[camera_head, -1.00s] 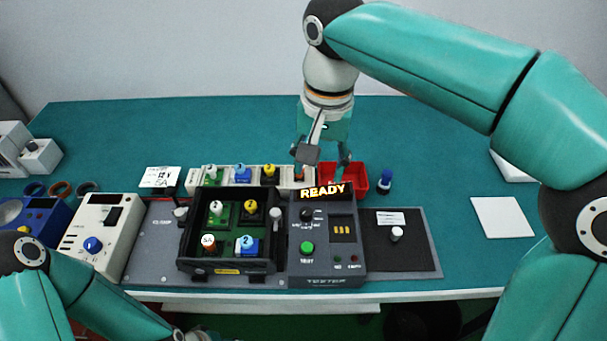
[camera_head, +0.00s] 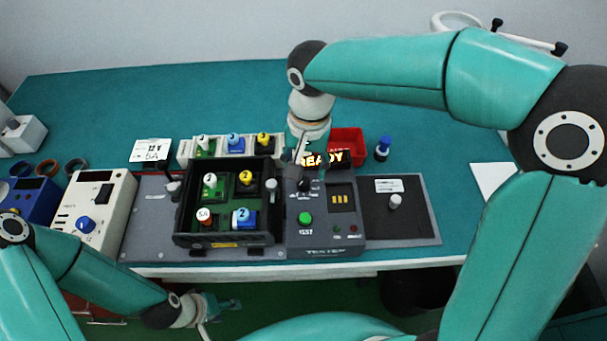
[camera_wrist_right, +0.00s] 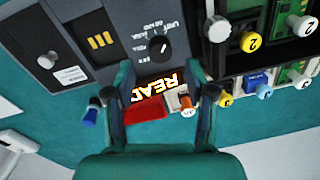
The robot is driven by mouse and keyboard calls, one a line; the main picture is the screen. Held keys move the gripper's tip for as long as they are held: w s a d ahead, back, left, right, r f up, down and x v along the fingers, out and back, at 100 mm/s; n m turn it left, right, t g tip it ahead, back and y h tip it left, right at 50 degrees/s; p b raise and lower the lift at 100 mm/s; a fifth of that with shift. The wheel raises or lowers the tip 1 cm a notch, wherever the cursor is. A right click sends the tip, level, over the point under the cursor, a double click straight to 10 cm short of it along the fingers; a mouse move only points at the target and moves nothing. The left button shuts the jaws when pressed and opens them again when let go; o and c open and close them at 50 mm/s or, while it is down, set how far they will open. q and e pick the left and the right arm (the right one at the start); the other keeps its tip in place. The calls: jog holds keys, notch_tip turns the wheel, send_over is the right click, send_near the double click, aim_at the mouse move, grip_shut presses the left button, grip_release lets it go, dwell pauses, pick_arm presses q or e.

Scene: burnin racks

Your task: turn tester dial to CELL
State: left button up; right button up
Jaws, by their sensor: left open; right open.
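The grey tester (camera_head: 326,225) stands on the bench with its lit READY display (camera_head: 325,159) and green TEST button (camera_head: 305,218). Its black dial (camera_head: 304,185) is partly covered by my right gripper (camera_head: 297,172) in the head view. In the right wrist view the dial (camera_wrist_right: 160,47) shows clearly, with a pale pointer mark and labels around it. I cannot tell which label it points at. My right gripper (camera_wrist_right: 160,72) is open and empty, its fingers either side of the line to the dial, apart from it. My left gripper (camera_head: 217,308) is open and empty, low in front of the bench.
A black open tray (camera_head: 180,225) with several coloured, numbered pieces stands left of the tester. A red bin (camera_head: 346,141) and a blue-topped piece (camera_head: 382,149) are behind. A dark pad (camera_head: 405,224) with a white-topped knob (camera_head: 394,201) lies right.

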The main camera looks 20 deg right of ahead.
aim_at(304, 180)
jog(key=shift+a+f, duration=0.1)
jog(key=shift+f, duration=1.95)
jog(key=shift+c, duration=0.3)
grip_shut()
